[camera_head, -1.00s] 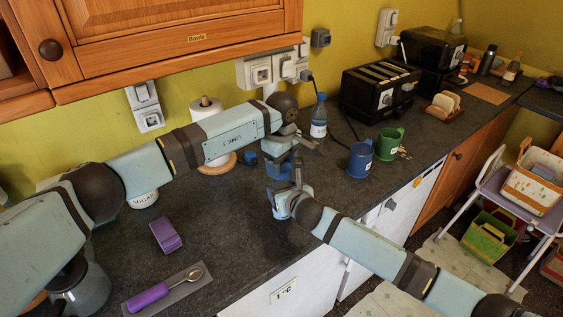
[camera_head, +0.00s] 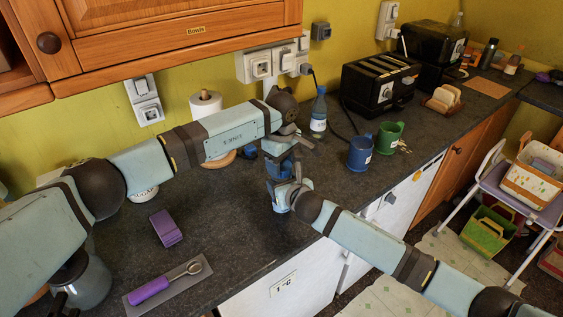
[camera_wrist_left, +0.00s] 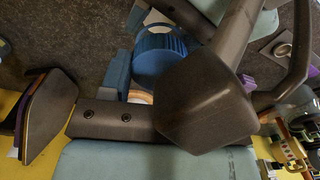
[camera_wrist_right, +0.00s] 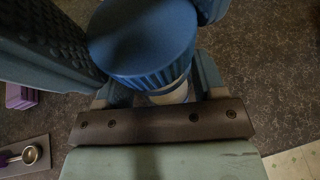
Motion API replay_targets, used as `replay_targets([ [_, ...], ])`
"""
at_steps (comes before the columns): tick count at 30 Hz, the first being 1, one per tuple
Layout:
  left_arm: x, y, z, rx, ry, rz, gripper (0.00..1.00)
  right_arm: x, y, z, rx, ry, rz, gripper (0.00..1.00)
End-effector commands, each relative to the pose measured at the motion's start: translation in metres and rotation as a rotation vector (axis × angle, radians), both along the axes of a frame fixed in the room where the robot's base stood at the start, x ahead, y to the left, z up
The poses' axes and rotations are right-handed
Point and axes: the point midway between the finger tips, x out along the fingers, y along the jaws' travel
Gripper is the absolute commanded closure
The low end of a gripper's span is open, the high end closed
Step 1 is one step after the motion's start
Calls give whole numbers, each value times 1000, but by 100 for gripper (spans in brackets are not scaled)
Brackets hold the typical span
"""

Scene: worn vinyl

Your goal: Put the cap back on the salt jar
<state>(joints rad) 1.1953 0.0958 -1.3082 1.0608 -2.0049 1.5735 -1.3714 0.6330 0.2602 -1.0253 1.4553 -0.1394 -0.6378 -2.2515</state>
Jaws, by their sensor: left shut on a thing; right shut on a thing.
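The blue ribbed cap (camera_wrist_right: 145,40) shows large in the right wrist view and also in the left wrist view (camera_wrist_left: 160,58). A pale strip of the salt jar (camera_wrist_right: 172,95) shows under its edge. My left gripper (camera_head: 279,168) reaches down over the counter and is shut on the cap. My right gripper (camera_head: 284,190) comes in from the side, lower down, and is shut on the jar. The cap is over the jar's top; I cannot tell whether it is seated. In the head view the grippers hide most of both.
A blue mug (camera_head: 360,153), a green mug (camera_head: 389,138) and a bottle (camera_head: 319,112) stand right of my grippers. A paper roll (camera_head: 205,105) stands behind my left arm. A purple block (camera_head: 166,228) and a purple-handled scoop (camera_head: 150,290) lie left. The counter's front edge is close.

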Motion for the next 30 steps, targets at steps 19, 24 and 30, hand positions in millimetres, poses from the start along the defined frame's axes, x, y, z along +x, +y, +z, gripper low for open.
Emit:
replay_targets([
  [19,0,0,-10,1,1,1,68,0,0,0,0,1,0,79],
  [24,0,0,-11,1,0,-18,68,0,0,0,0,1,0,100],
  [30,1,0,-10,3,-2,-304,68,0,0,0,0,1,0,100],
])
